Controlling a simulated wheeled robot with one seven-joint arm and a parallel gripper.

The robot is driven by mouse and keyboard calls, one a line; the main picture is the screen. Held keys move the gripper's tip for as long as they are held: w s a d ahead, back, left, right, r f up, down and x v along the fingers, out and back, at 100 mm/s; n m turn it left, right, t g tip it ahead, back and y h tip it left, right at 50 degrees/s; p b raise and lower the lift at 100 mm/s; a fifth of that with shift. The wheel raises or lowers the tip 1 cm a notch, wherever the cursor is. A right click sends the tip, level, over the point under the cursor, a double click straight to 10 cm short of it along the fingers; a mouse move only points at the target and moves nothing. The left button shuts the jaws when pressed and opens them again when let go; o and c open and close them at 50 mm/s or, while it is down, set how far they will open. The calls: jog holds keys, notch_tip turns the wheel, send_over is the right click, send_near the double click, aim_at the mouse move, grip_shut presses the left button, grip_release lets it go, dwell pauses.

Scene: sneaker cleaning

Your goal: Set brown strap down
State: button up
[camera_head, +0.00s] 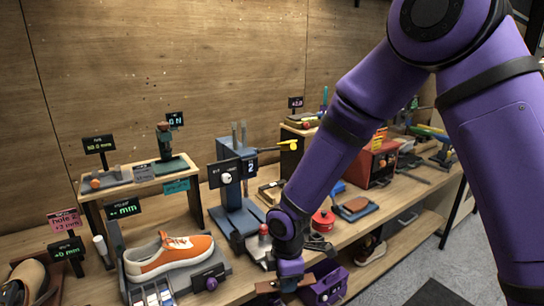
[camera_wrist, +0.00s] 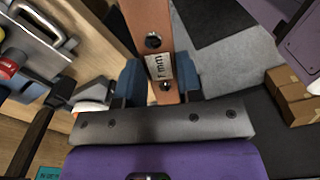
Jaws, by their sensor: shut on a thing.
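The brown strap (camera_wrist: 150,22) runs up the middle of the wrist view, with dark round holes or studs and a white label on it. My gripper (camera_wrist: 160,78) has its two blue fingers on either side of the strap and is shut on it. In the head view, my gripper (camera_head: 290,284) is low near the front edge of the workbench, and a bit of the brown strap (camera_head: 267,287) shows beside it. The strap's far end is cut off in the wrist view.
An orange sneaker (camera_head: 170,257) sits on a stand to the left. A blue press-like fixture (camera_head: 237,215) stands behind my gripper. A purple device (camera_head: 327,284) is close on its right. A red round item (camera_head: 323,220) is on the bench (camera_head: 375,226). Cardboard boxes (camera_wrist: 292,98) stand on the floor.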

jog(key=w+d+f+m, duration=0.2)
jog(key=w+d+m, duration=0.2)
jog(key=d+m, duration=0.3)
jog(key=w+d+f+m, duration=0.3)
jog(key=d+m, duration=0.3)
jog(key=d, duration=0.5)
jog(key=w+d+f+m, duration=0.2)
jog(key=w+d+m, duration=0.4)
jog(key=d, duration=0.3)
jog(key=shift+f+m, duration=0.3)
jog(key=shift+m, duration=0.5)
jog(key=shift+w, duration=0.1)
